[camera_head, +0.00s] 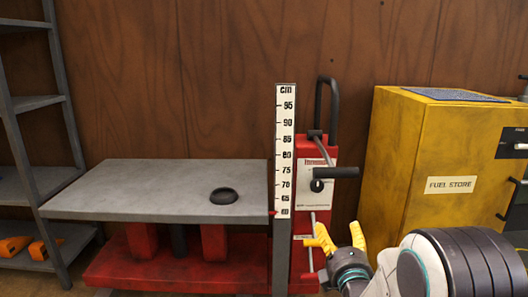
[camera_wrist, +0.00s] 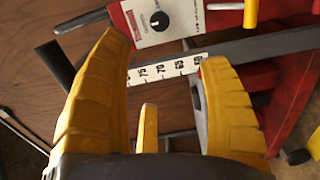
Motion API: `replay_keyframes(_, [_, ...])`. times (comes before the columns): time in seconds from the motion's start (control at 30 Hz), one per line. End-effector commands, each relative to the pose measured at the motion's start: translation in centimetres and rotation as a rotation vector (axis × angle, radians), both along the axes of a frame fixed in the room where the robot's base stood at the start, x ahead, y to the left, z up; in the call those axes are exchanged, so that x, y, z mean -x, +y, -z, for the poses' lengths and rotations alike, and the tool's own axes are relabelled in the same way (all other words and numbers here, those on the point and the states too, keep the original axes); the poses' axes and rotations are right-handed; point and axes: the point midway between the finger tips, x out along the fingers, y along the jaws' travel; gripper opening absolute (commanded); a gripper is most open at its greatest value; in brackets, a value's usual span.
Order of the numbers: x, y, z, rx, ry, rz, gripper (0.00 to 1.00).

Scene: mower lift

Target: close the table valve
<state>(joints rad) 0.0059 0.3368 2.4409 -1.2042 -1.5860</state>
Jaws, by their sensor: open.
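The lift has a grey table top (camera_head: 130,185) and a red column whose white panel (camera_head: 319,197) carries a black knob (camera_head: 317,185). The knob (camera_wrist: 160,21) also shows at the top of the wrist view. Below the panel are a thin white rod (camera_head: 312,240) and a small yellow lever (camera_wrist: 251,12). No label readable here tells which part is the table valve. My gripper (camera_head: 338,232) is open and empty, low in front of the column. In the wrist view my gripper's fingers (camera_wrist: 163,52) reach toward the scale, apart from the knob and lever.
A white cm scale (camera_head: 285,150) stands on a post beside the column. A black ring-shaped dish (camera_head: 223,196) lies on the table top. A black handle (camera_head: 336,172) juts out at the column. A yellow fuel store (camera_head: 420,170) stands right; grey shelves (camera_head: 35,185) stand left.

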Motion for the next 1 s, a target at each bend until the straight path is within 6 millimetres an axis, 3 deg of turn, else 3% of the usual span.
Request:
replay_keyframes(0.57, [1.1, 0.0, -4.3, -0.151, 0.116, 0.009, 0.71])
replay_keyframes(0.77, [2.2, 0.0, -7.2, -0.263, 0.205, 0.028, 0.71])
replay_keyframes(1.0, [5.4, 0.1, -13.2, -0.489, 0.378, 0.096, 0.71])
